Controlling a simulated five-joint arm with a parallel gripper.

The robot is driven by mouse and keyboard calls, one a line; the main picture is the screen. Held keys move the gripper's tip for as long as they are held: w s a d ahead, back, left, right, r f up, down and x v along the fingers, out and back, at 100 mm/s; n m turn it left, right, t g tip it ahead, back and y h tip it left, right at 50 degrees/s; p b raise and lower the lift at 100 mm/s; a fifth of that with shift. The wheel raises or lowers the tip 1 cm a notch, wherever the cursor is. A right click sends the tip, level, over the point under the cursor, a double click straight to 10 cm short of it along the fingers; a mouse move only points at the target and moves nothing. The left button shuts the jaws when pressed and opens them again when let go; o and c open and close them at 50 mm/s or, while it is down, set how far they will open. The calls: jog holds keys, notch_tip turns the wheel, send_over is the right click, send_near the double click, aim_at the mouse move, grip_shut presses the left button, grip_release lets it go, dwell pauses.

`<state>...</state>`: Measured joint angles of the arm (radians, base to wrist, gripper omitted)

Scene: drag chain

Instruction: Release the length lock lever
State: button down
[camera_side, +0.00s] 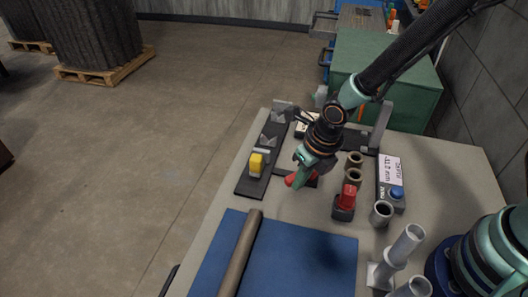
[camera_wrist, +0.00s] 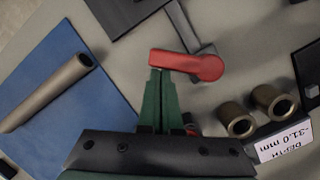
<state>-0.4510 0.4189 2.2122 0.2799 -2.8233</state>
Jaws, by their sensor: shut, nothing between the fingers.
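The red lever (camera_wrist: 187,64) is in the upper middle of the wrist view, with a rounded hub at its right end and a narrower end to the left. It lies across a grey bar (camera_wrist: 190,27). My gripper (camera_wrist: 157,76) is shut and empty, with its green fingertips right at the lever's narrow left end. I cannot tell whether they touch it. In the side view my gripper (camera_side: 299,162) points down, and part of the red lever (camera_side: 293,181) shows just below it. The rest of the lever is hidden behind my gripper there.
Another red-topped piece (camera_side: 348,195), bronze bushings (camera_side: 354,160) and a depth display (camera_side: 390,170) stand to the right. A tube (camera_side: 240,254) lies on the blue mat (camera_side: 312,262) in front.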

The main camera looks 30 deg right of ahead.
jog(key=shift+w+a, duration=0.2)
jog(key=shift+w, duration=0.45)
jog(key=shift+w+a, duration=0.2)
jog(key=shift+w, duration=0.4)
jog(key=shift+w+d, duration=0.1)
jog(key=shift+w, duration=0.8)
jog(key=shift+w, duration=0.15)
jog(key=shift+s+a, duration=1.55)
jog(key=a+v, duration=0.2)
jog(key=v, duration=0.7)
jog(key=shift+w+r, duration=0.25)
jog(key=shift+r, duration=0.25)
jog(key=shift+a, duration=0.1)
